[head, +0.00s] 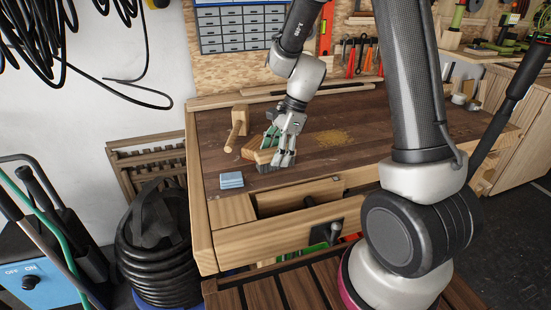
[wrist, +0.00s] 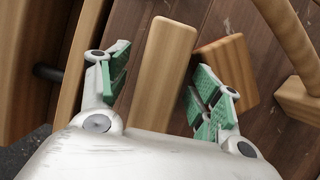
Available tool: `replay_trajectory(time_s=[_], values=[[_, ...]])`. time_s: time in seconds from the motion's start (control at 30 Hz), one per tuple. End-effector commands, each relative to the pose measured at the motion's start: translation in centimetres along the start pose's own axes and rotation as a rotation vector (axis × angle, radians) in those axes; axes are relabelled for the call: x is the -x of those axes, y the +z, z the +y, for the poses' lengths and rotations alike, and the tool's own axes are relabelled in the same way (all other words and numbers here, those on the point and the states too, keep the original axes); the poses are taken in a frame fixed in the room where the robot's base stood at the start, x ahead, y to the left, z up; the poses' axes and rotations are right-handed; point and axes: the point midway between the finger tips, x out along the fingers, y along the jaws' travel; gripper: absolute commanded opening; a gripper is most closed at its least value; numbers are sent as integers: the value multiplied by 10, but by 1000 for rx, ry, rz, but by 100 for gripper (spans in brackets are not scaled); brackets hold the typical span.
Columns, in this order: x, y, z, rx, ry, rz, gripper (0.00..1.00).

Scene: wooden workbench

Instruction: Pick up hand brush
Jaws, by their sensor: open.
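The hand brush (head: 265,156) lies on the workbench near its front edge, its pale wooden handle showing beside my gripper in the head view, with dark bristles below. In the wrist view its wooden top (wrist: 163,75) lies between my two green-padded fingers. My gripper (head: 284,158) is open and reaches down over the brush. In the wrist view the gripper (wrist: 158,88) has a visible gap between the left finger and the brush; contact on the right cannot be told. The gripper body hides the brush's near end.
A wooden block (wrist: 228,66) lies close to the right finger. Sawdust (head: 332,138) covers a patch to the right; the bench there is mostly clear.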

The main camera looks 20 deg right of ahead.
Motion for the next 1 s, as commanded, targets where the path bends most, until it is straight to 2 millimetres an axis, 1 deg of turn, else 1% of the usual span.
replay_trajectory(time_s=[0.57,0.67,0.8,0.87,1.0], values=[[-4,-2,0,0,0,0,64],[-4,-2,0,0,0,0,48],[-4,-2,0,0,1,0,22],[-4,-2,0,0,1,0,13],[-4,-2,0,0,0,0,13]])
